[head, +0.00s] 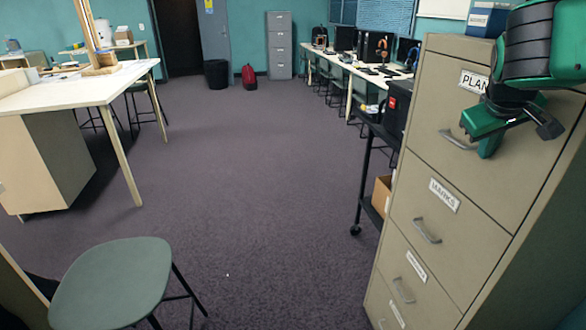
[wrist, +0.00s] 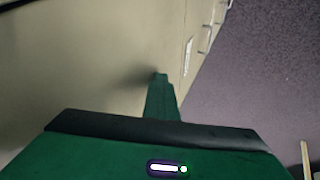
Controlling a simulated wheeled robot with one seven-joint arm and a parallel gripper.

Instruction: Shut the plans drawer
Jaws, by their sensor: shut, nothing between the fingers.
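The plans drawer (head: 432,108) is the top drawer of a beige filing cabinet at the right of the head view. Its label reads "PLAN", with the end hidden by my arm. Its grey handle (head: 458,140) shows just left of my gripper. The drawer front looks about level with the fronts below; I see no clear gap. My gripper (head: 488,150) is shut and empty at the right part of this front. In the wrist view, its green fingertip (wrist: 161,78) is at or very near the beige face (wrist: 80,60), with a dark shadow beside it. Contact is unclear.
Lower drawers, one labelled "MARKS" (head: 428,205), look shut. A blue box (head: 488,18) sits on the cabinet top. A black cart (head: 365,165) stands left of the cabinet. A green stool (head: 110,283) and a table (head: 85,85) are at left. The middle floor is clear.

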